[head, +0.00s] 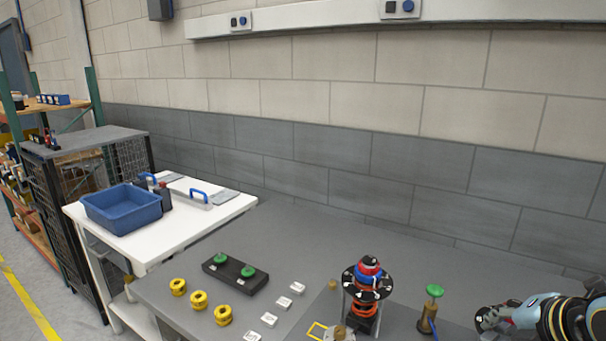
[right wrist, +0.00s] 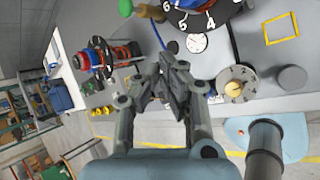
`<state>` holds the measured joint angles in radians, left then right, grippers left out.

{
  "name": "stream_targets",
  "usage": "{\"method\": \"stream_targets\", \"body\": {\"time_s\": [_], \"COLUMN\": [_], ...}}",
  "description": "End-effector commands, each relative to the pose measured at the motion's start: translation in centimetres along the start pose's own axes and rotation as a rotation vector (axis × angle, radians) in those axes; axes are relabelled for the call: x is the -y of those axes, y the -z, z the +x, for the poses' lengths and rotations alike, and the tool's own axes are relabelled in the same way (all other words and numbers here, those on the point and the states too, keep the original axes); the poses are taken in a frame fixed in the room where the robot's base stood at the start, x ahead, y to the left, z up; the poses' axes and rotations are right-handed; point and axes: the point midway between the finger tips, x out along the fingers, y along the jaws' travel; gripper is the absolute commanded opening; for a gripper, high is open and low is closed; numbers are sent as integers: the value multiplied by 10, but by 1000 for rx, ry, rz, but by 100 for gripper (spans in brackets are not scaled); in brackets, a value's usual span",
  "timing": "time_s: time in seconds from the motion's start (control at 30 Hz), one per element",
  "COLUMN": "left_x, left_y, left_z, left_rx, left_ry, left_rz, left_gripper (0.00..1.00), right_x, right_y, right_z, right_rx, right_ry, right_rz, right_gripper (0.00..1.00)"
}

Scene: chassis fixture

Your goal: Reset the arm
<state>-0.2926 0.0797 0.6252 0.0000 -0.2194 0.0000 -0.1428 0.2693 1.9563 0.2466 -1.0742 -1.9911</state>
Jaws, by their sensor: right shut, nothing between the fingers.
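My right gripper (head: 490,318) is at the right edge of the head view, to the right of the green-topped post (head: 434,292). In the right wrist view its fingers (right wrist: 172,72) are closed together with nothing between them. A round fixture with a black disc and red and blue parts (head: 367,282) stands on the grey table (head: 290,235). It also shows in the right wrist view (right wrist: 102,57), apart from the fingers. My left gripper is not in view.
A black block with two green knobs (head: 235,273), several yellow rings (head: 198,300) and small white pieces (head: 297,287) lie on the table. A blue bin (head: 122,208) sits on a white side table (head: 225,212). The back of the grey table is clear, before a block wall.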

Motion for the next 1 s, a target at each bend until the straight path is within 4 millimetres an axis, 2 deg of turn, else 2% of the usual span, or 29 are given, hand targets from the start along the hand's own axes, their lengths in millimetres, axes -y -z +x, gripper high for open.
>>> {"method": "stream_targets", "body": {"time_s": [0.27,0.53,0.7,0.9,0.97,1.0], "left_x": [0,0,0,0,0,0], "left_y": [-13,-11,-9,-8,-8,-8], "left_z": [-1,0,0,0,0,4], "left_rx": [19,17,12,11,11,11], "left_ry": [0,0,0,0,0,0], "left_rz": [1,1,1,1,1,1], "left_gripper": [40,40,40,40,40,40], "right_x": [30,76,96,114,118,126], "right_y": [35,77,92,105,107,110], "right_z": [-29,-87,-118,-150,-159,-153], "right_rx": [-13,79,176,296,336,354], "right_ry": [96,253,314,352,357,363], "right_rz": [428,1150,1506,1836,1927,1959], "right_gripper": [0,0,0,0,0,0]}}
